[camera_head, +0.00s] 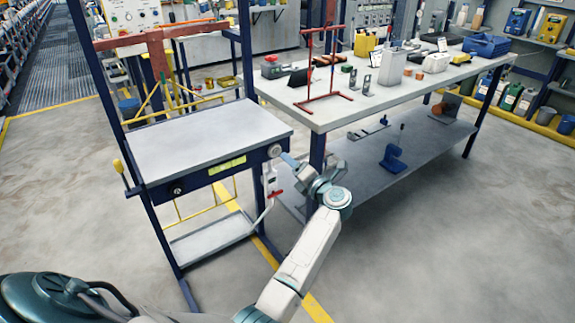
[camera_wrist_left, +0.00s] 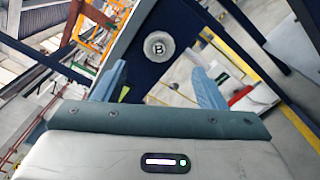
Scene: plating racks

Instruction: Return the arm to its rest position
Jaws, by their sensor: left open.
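My left arm reaches up from the bottom of the head view. Its left gripper (camera_head: 289,160) is beside the front right corner of the blue-framed stand (camera_head: 205,138). In the left wrist view the two blue-grey fingers of the left gripper (camera_wrist_left: 162,84) are spread apart with nothing between their tips. A round grey disc marked B (camera_wrist_left: 157,45) sits on a dark blue panel just beyond them. A round disc also shows at that corner in the head view (camera_head: 274,151); the gap to the fingers is hard to judge. My right gripper is in neither view.
A long worktable (camera_head: 400,90) stands to the right, with a red wire rack (camera_head: 323,65) and several small items on it. A small device with a red handle (camera_head: 271,183) hangs by the stand's right side. The floor (camera_head: 450,240) at lower right is clear.

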